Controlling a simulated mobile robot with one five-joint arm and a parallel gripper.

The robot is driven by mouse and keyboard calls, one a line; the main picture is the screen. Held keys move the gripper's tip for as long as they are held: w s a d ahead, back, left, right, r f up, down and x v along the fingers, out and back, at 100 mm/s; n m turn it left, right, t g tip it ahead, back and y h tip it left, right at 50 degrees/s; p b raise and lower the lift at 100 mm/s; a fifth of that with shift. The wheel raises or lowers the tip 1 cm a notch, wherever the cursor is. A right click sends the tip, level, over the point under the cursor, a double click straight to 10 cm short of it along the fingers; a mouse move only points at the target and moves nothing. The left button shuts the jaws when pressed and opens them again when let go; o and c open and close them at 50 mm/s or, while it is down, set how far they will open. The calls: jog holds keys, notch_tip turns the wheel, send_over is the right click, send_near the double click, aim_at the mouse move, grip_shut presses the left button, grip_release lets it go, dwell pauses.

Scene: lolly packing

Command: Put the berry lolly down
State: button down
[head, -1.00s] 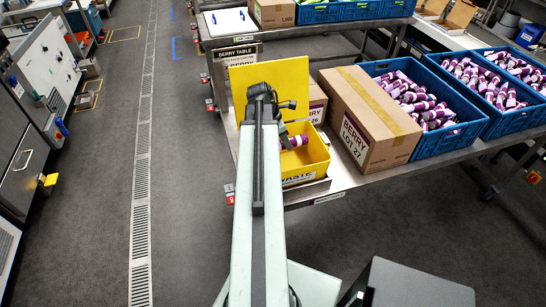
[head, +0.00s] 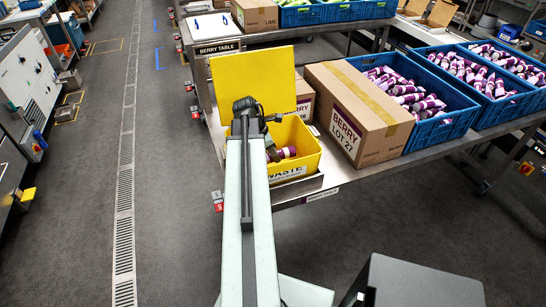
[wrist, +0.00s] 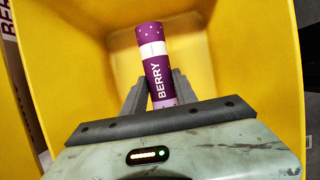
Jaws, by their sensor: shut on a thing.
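The berry lolly (wrist: 156,65) is a purple tube with a white band, a dotted end and the word BERRY. My gripper (wrist: 160,90) is shut on its near end in the wrist view, and the yellow walls of the waste bin (wrist: 230,60) surround both. In the head view the bin (head: 309,155) stands open on the table's near left corner, labelled WASTE. The lolly (head: 287,152) shows inside its rim, beside my arm, which hides the gripper's fingers. I cannot tell whether the lolly touches the bin floor.
The bin's raised yellow lid (head: 275,75) stands behind it. A BERRY LOT 27 carton (head: 380,125) and a blue crate (head: 445,130) of berry lollies stand to the right. A BERRY TABLE sign (head: 217,48) stands behind.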

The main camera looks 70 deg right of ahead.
jog(key=shift+f+b, duration=0.5)
jog(key=shift+f, duration=0.1)
jog(key=c, duration=1)
grip_release()
jog(key=shift+o, duration=0.2)
jog(key=shift+r, duration=0.1)
jog(key=p+v, duration=1.2)
jog(key=v, duration=0.1)
jog(key=shift+s+d, duration=0.1)
jog(key=shift+s, duration=0.05)
